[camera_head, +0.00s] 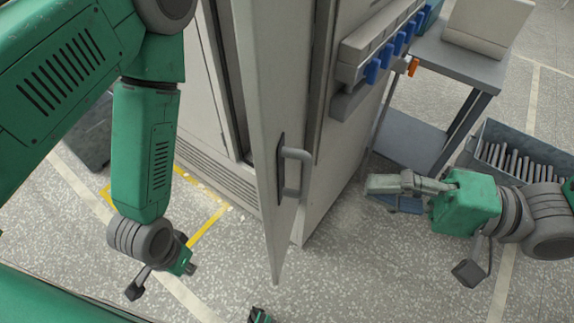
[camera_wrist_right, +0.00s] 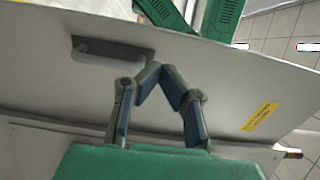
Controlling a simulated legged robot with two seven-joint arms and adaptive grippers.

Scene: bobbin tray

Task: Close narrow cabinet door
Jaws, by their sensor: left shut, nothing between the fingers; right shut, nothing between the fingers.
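The narrow cabinet door (camera_head: 268,90) stands open in the middle of the head view, swung out from the pale grey cabinet (camera_head: 345,150). Its grey bar handle (camera_head: 297,172) is on the face towards my right arm. My right gripper (camera_head: 372,184) is shut and empty, to the right of the handle and pointing left. In the right wrist view, the closed fingertips (camera_wrist_right: 160,70) are in front of the door face (camera_wrist_right: 210,70), close beside the handle (camera_wrist_right: 105,52); contact cannot be told. My left gripper (camera_head: 188,266) is shut and empty at lower left, apart from the door.
A rail with blue clips (camera_head: 385,55) projects from the cabinet side. A grey cart (camera_head: 460,60) and a bin of rods (camera_head: 510,150) stand at the right. A yellow label (camera_wrist_right: 260,117) is on the door.

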